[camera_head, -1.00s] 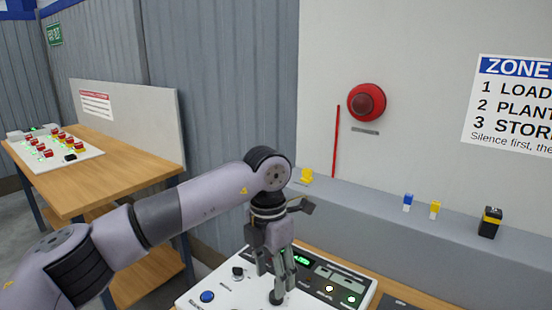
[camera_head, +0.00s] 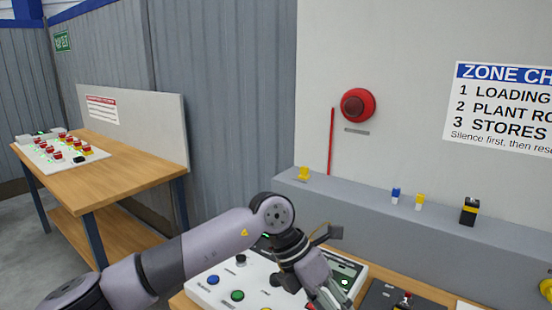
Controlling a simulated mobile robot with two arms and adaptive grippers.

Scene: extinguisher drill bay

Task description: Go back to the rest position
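My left arm comes in from the left, and its gripper (camera_head: 325,297) hangs low over the front right part of a white control panel (camera_head: 212,296). The fingertips run toward the bottom edge of the picture, so I cannot tell whether they are open or shut. I see nothing held between them. The panel shows a blue button (camera_head: 213,280), a green button (camera_head: 237,295) and a black knob (camera_head: 240,259). The arm and gripper hide part of the panel. My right gripper is not in view.
A grey ledge (camera_head: 350,205) behind the panel carries small blue, yellow and black items. A red round alarm (camera_head: 358,105) is on the wall. A wooden table (camera_head: 110,180) with a board of red buttons stands at the left. A dark box (camera_head: 385,297) is right of the panel.

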